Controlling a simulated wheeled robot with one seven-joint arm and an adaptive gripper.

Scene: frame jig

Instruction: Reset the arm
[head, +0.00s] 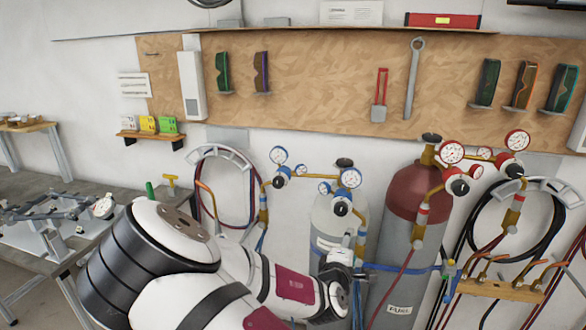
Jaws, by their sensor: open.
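My white arm, with black bands and dark red panels, fills the lower middle of the head view. It is folded, with its forearm reaching to the right in front of the gas cylinders.
A grey metal table (22,265) with a frame jig (55,222) stands at the left. A red-topped cylinder (398,255) and a grey cylinder (333,218) with gauges stand close behind my arm. Hoses (480,222) hang at the right. A wooden tool board (330,85) is on the wall.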

